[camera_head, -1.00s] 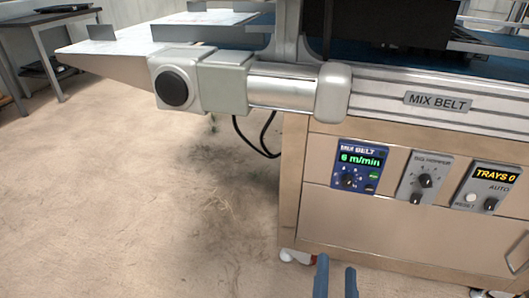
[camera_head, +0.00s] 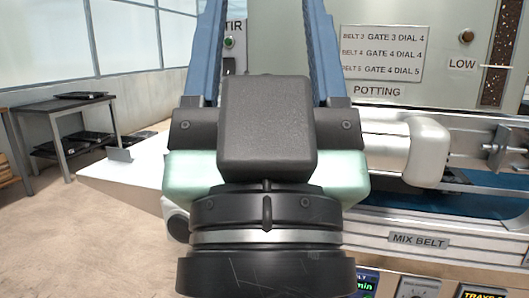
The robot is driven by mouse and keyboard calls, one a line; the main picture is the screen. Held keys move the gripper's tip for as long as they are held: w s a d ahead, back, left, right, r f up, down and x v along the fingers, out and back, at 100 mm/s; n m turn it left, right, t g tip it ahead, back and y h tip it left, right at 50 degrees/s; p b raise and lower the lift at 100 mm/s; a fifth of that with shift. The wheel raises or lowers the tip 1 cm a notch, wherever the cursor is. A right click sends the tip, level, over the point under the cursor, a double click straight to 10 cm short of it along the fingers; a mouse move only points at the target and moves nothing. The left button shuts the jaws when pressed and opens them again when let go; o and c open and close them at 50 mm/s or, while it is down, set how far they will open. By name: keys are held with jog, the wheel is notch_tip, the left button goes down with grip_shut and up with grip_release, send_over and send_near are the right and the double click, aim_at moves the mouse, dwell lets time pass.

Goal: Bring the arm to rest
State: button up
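My gripper (camera_head: 264,15) is large in the middle of the head view, close to the camera. Its two blue fingers point up and stand well apart, with nothing seen between them. The fingertips run out at the top edge of the picture. The dark palm block and the round wrist below it hide part of the machine behind.
The mix belt machine (camera_head: 418,241) stands behind and to the right, its control panels cut off at the bottom edge. A pale green potting cabinet (camera_head: 440,40) rises behind it. A grey table (camera_head: 62,110) with dark trays stands at the left. Floor at the left is clear.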

notch_tip(320, 180, up, 39)
jog(key=p, duration=3.7)
jog(key=shift+s+f, duration=0.15)
jog(key=shift+f, duration=0.05)
